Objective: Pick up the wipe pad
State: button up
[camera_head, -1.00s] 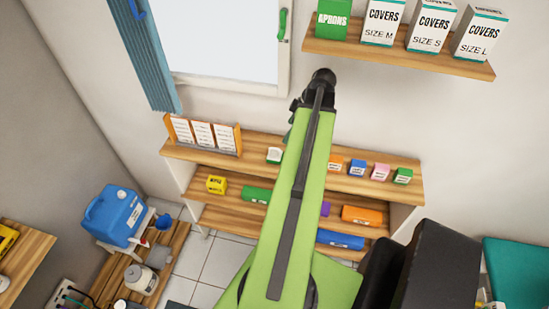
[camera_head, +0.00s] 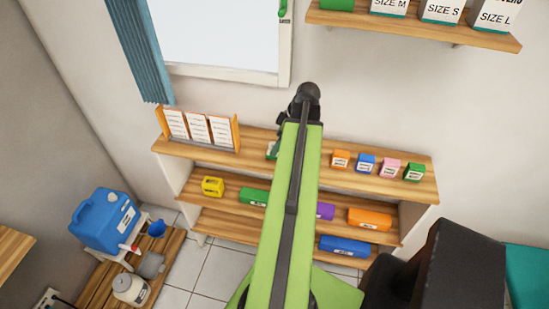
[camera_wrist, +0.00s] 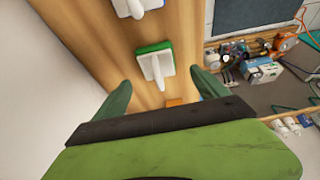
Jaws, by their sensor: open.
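In the wrist view, a small green and white pad-like thing (camera_wrist: 154,62) with a raised white piece lies on a wooden surface beyond my gripper (camera_wrist: 163,95). It looks like the wipe pad, though no label is readable. My gripper's two green fingers are apart with nothing held between them. The pad is ahead of the gap and is not touched. In the head view my arm's dark wrist is in front of the wall above the shelf unit (camera_head: 215,158).
A similar blue and white thing (camera_wrist: 136,7) lies beyond the green one. Several small boxes stand right on the top shelf, including an orange one (camera_head: 341,158). An orange card holder (camera_head: 197,130) stands left. A wall shelf (camera_head: 410,29) with cover boxes is above.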

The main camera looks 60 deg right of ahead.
jog(key=b+x, duration=0.4)
jog(key=x, duration=0.1)
jog(key=shift+w+f+b, duration=0.1)
jog(key=shift+f+b, duration=0.05)
jog(key=shift+b, duration=0.15)
jog(key=shift+c, duration=0.4)
jog(key=c, duration=1.4)
jog(key=shift+o, duration=0.2)
notch_tip(320, 180, up, 11)
jog(key=p, duration=1)
jog(key=shift+f+p, duration=0.15)
jog(key=shift+p, duration=0.2)
jog(key=shift+f, duration=0.1)
